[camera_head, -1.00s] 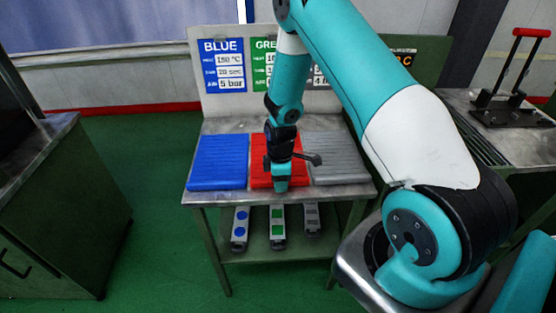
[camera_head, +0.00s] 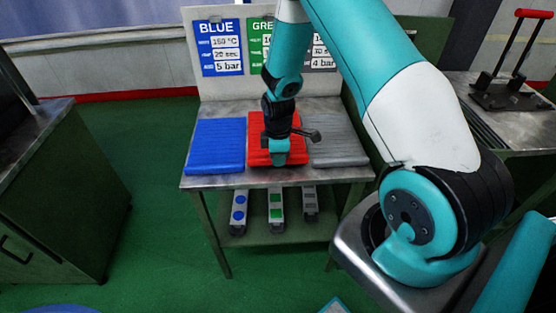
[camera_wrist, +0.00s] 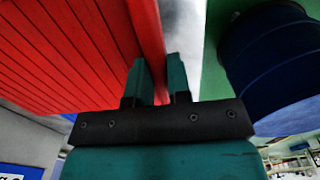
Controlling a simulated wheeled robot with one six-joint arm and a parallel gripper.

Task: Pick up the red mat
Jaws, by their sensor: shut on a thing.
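The red mat (camera_head: 258,128) is a ribbed slab between the blue mat (camera_head: 215,147) and the grey mat (camera_head: 338,142) on the metal table. In the head view it looks slightly raised above its neighbours. My gripper (camera_head: 277,158) is at its front edge, pointing down. In the wrist view, the two teal fingers of my gripper (camera_wrist: 162,75) are shut on the edge of the red mat (camera_wrist: 65,50). My arm hides part of the mat in the head view.
Several marked grey bars (camera_head: 276,210) lie on the shelf below the table. Signs (camera_head: 219,48) stand behind the mats. A green cabinet (camera_head: 60,190) is at left, with clear green floor between. A red-handled device (camera_head: 515,92) sits on the right bench. A blue barrel (camera_wrist: 270,55) shows in the wrist view.

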